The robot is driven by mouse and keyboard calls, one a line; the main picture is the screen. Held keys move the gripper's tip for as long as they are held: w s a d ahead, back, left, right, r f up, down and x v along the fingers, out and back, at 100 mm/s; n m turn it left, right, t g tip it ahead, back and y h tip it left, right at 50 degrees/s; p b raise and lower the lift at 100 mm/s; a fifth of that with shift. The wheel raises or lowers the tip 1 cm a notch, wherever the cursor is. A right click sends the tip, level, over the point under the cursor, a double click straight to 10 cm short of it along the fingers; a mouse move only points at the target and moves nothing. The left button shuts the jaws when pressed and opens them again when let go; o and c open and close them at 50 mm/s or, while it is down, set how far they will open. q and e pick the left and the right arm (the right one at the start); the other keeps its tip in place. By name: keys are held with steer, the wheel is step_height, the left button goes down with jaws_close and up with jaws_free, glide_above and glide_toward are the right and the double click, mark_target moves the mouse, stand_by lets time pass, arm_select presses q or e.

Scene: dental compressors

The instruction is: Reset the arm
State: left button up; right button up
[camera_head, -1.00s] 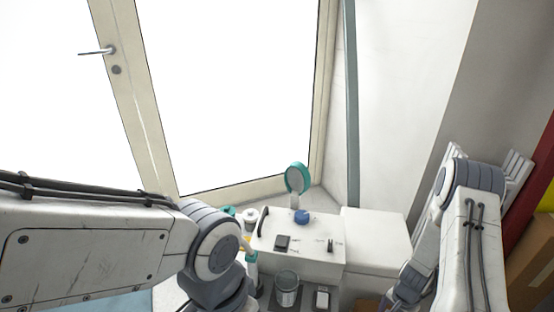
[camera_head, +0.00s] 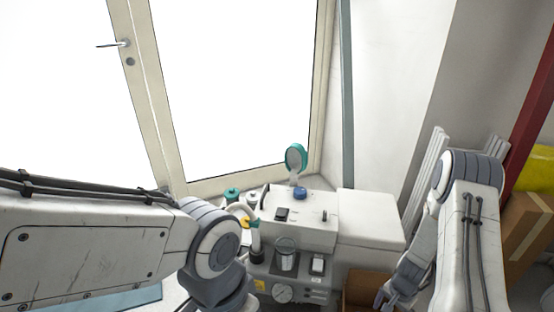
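My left arm (camera_head: 90,245) comes in from the left edge and bends down at a grey joint near the bottom middle. Its gripper is out of the picture below. My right arm (camera_head: 470,220) stands at the right and bends down to the left. A dark grey end part (camera_head: 397,296) of it shows low in the picture, beside the white machine. Its fingers cannot be made out clearly. Both arms look bent, with no object seen in them.
A white compressor unit (camera_head: 372,222) with a gauge (camera_head: 282,293), a metal cup (camera_head: 285,256) and a blue knob (camera_head: 300,193) stands between the arms. A teal round part (camera_head: 296,158) rises behind. A cardboard box (camera_head: 528,240) leans at the right, below a yellow object (camera_head: 540,170). A glazed door (camera_head: 220,90) is behind.

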steer(key=w+a+r+n+y+b, duration=0.1)
steer(key=a+r+n+b, duration=0.25)
steer(key=a+r, duration=0.5)
steer(key=w+a+r+n+b, duration=0.1)
steer(key=a+r+n+b, duration=0.3)
steer(key=a, duration=0.8)
steer(key=s+a+r+n+b, duration=0.2)
steer(key=s+a+r+n, duration=0.15)
steer(key=s, duration=0.25)
steer(key=s+a+r+n+b, duration=0.2)
steer(key=s+n, duration=0.2)
steer(key=s, duration=0.3)
steer(key=s+a+r+n+b, duration=0.2)
steer(key=s+a+n, duration=0.1)
steer(key=s, duration=0.3)
step_height(320, 180, up, 38)
steer(key=p, duration=3.8)
steer(key=shift+s+r+p, duration=0.15)
steer(key=shift+s+p, duration=0.1)
steer(key=shift+p, duration=0.05)
